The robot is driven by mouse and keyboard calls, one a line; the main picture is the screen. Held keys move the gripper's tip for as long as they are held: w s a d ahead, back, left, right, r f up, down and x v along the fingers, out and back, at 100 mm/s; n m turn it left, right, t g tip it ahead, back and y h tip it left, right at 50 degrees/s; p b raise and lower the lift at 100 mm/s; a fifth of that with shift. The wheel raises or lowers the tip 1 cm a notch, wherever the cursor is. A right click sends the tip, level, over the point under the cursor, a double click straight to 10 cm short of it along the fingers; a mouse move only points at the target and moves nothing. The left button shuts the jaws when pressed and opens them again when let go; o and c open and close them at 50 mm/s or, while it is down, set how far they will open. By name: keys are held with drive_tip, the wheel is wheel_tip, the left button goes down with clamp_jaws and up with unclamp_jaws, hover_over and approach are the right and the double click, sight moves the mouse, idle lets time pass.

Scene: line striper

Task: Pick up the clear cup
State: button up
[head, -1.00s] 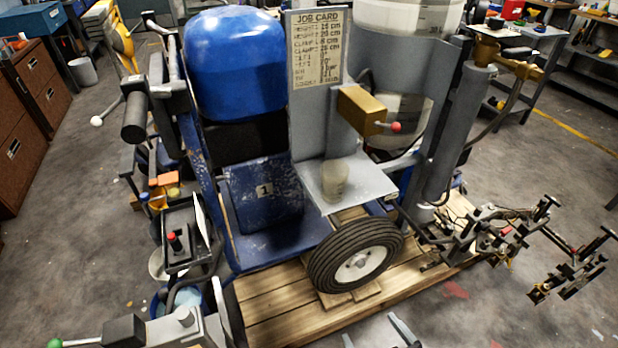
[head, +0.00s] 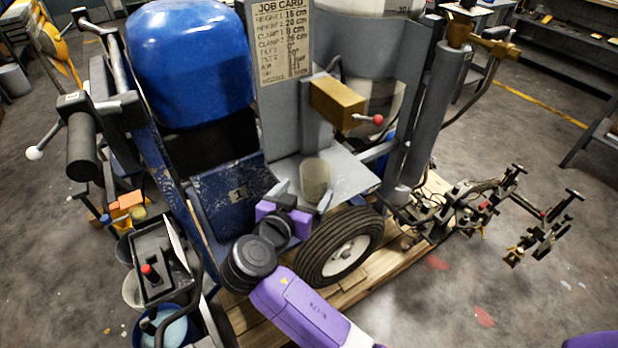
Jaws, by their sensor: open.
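The clear cup (head: 316,178) stands upright on the small grey metal shelf (head: 352,183) of the line striper, below the brass valve block. It looks translucent and beige. My gripper (head: 302,190) is at the front left of the cup, with its grey fingers apart and pointing toward it. One finger is left of the cup and the other is near its lower right side. I cannot tell whether either finger touches the cup. The purple gripper body hides part of the shelf's front edge.
The brass block with a red-tipped lever (head: 345,104) sits just above and right of the cup. The job card panel (head: 281,45) rises behind it. The black tyre (head: 341,245) is below the shelf. A blue tank (head: 190,62) stands at the left.

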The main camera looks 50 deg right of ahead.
sight(320, 174)
drive_tip(key=shift+w+d+r+m, duration=0.3)
drive_tip(key=shift+w+d+r, duration=0.1)
drive_tip(key=shift+d+r, duration=0.1)
drive_tip(key=shift+s+p+x, duration=0.15)
drive_tip(key=shift+p+x, duration=0.15)
drive_tip(key=shift+x, duration=0.95)
drive_tip(key=shift+s+p+x, duration=0.15)
drive_tip(key=shift+p+x, duration=0.1)
drive_tip(key=shift+x, duration=1)
drive_tip(key=shift+s+p+x, duration=0.2)
drive_tip(key=shift+p+x, duration=0.1)
drive_tip(key=shift+x, duration=0.95)
drive_tip(key=shift+d+f, duration=0.1)
drive_tip(key=shift+d, duration=0.05)
drive_tip(key=c, duration=1.4)
drive_tip(key=shift+s, duration=0.1)
drive_tip(key=shift+c, duration=0.2)
